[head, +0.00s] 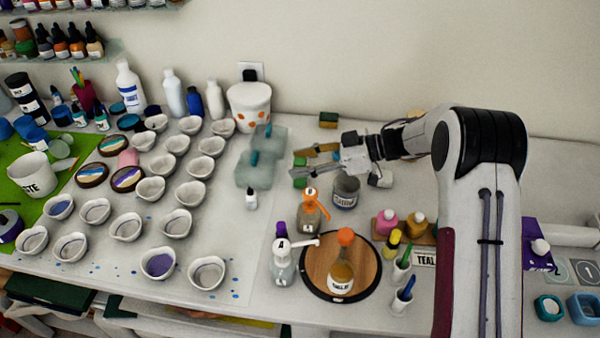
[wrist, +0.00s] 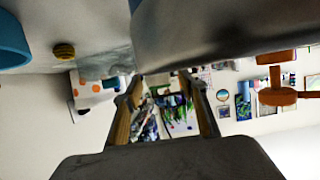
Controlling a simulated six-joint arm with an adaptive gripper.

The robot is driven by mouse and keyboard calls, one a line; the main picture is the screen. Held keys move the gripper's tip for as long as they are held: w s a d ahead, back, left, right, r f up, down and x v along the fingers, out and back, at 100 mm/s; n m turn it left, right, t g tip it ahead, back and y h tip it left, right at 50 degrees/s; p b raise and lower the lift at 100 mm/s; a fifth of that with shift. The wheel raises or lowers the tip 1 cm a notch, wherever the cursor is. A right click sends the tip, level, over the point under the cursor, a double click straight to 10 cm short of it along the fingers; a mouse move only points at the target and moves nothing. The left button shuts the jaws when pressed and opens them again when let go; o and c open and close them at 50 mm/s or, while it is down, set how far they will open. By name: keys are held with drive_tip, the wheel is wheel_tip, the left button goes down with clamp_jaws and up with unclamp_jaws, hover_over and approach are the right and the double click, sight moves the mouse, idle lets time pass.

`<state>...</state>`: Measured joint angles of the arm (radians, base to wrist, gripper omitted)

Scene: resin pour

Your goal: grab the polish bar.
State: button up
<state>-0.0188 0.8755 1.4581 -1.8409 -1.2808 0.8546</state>
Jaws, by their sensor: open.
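A small green block (head: 300,172), which may be the polish bar, stands on the white table just behind and below my gripper's fingers in the head view. It is partly covered by the lower finger, and I cannot tell if they touch. My gripper (head: 296,163) reaches left over the table with its two fingers spread. In the wrist view, my gripper (wrist: 162,76) is open, with nothing seen held between the fingers. I cannot pick out the green block in that view.
A grey jar (head: 345,191) stands just below my gripper, and an orange-topped pump bottle (head: 312,208) is in front. A green and yellow block (head: 328,120) lies behind. Translucent boxes (head: 252,172) stand left. A round wooden board (head: 368,270) holds a bottle. Several cups fill the left.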

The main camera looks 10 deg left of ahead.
drive_tip(key=shift+a, duration=0.15)
idle(0.3)
clamp_jaws()
drive_tip(key=shift+r, duration=0.15)
drive_tip(key=shift+r, duration=4.85)
